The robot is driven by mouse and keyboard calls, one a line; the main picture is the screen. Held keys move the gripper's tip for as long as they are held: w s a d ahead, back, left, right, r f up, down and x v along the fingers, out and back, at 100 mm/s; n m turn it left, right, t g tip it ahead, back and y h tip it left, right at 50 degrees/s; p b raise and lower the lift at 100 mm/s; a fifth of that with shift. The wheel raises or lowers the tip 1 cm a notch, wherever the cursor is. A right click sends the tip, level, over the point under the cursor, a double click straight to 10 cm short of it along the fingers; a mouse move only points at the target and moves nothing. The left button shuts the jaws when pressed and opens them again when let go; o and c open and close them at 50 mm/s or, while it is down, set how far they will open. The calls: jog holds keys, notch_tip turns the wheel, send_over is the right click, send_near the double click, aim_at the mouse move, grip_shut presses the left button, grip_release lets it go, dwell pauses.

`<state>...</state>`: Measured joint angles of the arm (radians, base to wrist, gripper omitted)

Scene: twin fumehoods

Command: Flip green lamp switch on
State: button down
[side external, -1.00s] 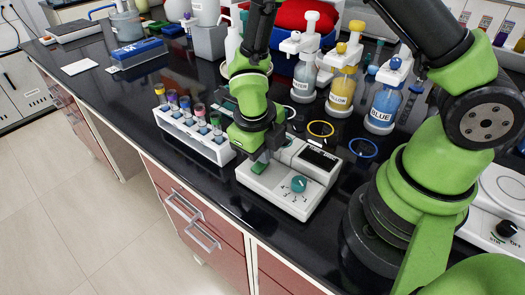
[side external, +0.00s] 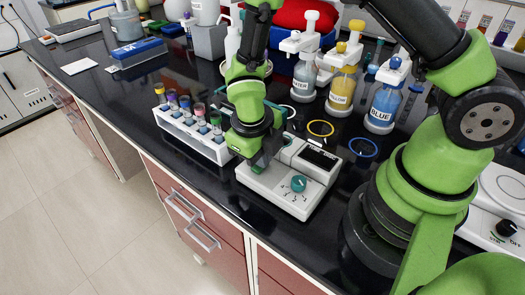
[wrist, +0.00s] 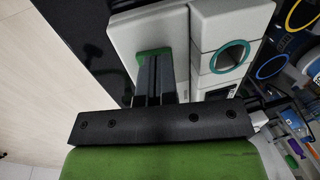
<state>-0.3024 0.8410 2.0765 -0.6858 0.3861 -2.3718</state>
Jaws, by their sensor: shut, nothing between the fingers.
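A white box-shaped device (side external: 288,198) stands on the black bench, with a teal round knob (side external: 299,183) and a dark display on its top. In the wrist view, a green switch (wrist: 145,53) on the device's pale top (wrist: 124,38) shows around my fingertips, partly hidden by them. My gripper (side external: 261,163) is shut and empty, pointing down at the left part of the device. In the wrist view its fingers (wrist: 160,62) lie together over the green switch; I cannot tell whether they touch it. The switch's position is also unclear.
A white rack (side external: 193,133) of capped tubes stands close to the left of the device. Wash bottles, among them a yellow one (side external: 342,92) and a blue one (side external: 383,105), stand behind it. The bench's front edge is close in front.

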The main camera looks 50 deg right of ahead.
jog(key=shift+a+r, duration=0.1)
jog(key=shift+a, duration=0.25)
notch_tip(320, 180, up, 14)
jog(key=a, duration=0.2)
jog(key=shift+a, duration=0.35)
jog(key=shift+d, duration=0.1)
jog(key=shift+d, duration=0.65)
jog(key=d+f, duration=0.1)
jog(key=f, duration=0.8)
jog(key=d+f, duration=0.1)
jog(key=f, duration=0.4)
jog(key=shift+w+d, duration=0.1)
jog(key=shift+d, duration=0.25)
